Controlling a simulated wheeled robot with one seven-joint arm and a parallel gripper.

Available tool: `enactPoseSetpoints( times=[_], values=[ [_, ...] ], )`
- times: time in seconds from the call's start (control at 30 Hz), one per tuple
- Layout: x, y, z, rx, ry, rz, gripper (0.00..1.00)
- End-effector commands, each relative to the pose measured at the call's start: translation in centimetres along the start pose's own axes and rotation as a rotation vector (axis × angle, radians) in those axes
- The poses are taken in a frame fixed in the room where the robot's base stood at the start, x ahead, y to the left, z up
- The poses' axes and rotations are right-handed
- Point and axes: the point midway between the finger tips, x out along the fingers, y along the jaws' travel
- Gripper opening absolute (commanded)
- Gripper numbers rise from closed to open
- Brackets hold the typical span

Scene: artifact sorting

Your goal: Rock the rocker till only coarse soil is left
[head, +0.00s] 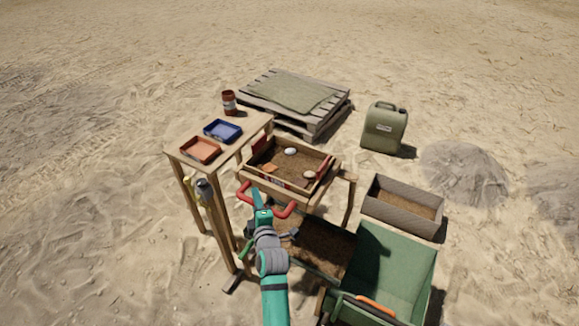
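The rocker is a wooden sieve box (333,158) on wooden legs in the middle of the head view. Brown soil (285,157) lies across its floor. Two whitish pieces (291,151) (309,174), an orange shard (270,168) and small reddish bits at the near side show on the soil. A red handle (285,211) sticks out from the box's near side. My gripper (258,194) is at this handle, overlapping its middle. Its fingers are too small and covered to tell whether they are shut on it. More soil (322,243) lies below the box.
A green barrow (408,262), soil-filled grey trough (400,213), jerrycan (384,127) and pallet (325,118) stand around. Open sand lies beyond.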

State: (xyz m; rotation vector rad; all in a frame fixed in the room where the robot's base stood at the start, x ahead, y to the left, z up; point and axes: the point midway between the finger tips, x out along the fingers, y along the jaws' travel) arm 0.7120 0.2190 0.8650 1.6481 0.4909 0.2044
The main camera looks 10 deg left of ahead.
Motion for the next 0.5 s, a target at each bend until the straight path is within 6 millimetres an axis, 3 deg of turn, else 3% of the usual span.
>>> enactPoseSetpoints(
  times=[0.5],
  values=[
    [-0.03,0.24,-0.22,-0.001,0.003,0.005,0.24]
  ],
)
